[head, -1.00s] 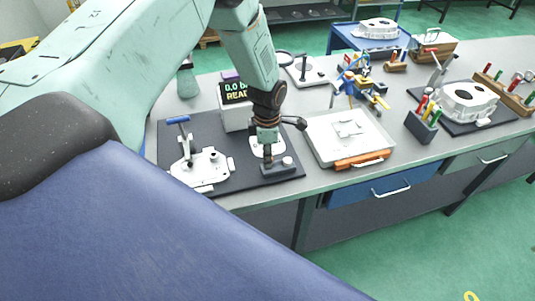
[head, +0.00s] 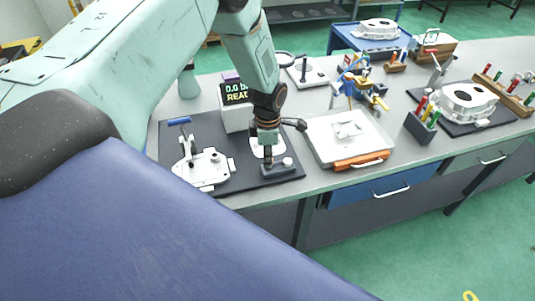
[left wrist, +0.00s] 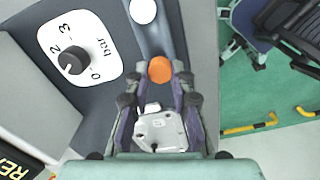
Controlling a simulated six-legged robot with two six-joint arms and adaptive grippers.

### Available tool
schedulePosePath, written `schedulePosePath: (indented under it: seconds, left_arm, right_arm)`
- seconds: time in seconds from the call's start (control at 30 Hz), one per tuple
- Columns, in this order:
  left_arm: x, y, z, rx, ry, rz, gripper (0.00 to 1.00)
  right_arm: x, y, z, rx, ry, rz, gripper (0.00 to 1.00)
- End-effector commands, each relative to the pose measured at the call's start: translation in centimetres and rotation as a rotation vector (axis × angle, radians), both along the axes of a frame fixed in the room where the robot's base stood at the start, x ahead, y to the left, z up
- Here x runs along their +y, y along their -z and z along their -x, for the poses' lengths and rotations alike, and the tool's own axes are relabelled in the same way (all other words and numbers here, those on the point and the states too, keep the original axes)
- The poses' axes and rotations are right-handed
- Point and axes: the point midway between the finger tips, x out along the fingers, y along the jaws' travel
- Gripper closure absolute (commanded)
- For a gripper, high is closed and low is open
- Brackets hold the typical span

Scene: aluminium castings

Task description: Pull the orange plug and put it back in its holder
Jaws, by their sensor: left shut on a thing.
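My left gripper (head: 268,163) points down at a dark block (head: 280,168) on the front right of the dark mat. In the left wrist view its fingers (left wrist: 160,78) are shut on the orange plug (left wrist: 160,69), whose round orange end shows at the fingertips. The dark block also shows there behind the plug, with a pale round knob (left wrist: 143,11) at its far end. I cannot tell whether the plug is seated in the block. The gripper hides the plug in the head view. A white casting in a clamp fixture (head: 204,168) stands left of the gripper. My right gripper is not in view.
A pressure dial plate (left wrist: 80,46) lies beside the block. A display box (head: 236,106) stands behind the arm. A white tray (head: 320,148) with an orange front is close on the right. The bench's front edge runs just before the mat.

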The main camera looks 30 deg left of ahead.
Motion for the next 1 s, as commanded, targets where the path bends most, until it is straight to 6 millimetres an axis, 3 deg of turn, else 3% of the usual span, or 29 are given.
schedulePosePath:
  seconds: [1.0]
  left_arm:
    - [0.0,1.5,0.0,-0.001,0.0,0.0,0.87]
  right_arm:
    - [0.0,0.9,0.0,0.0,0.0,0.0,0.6]
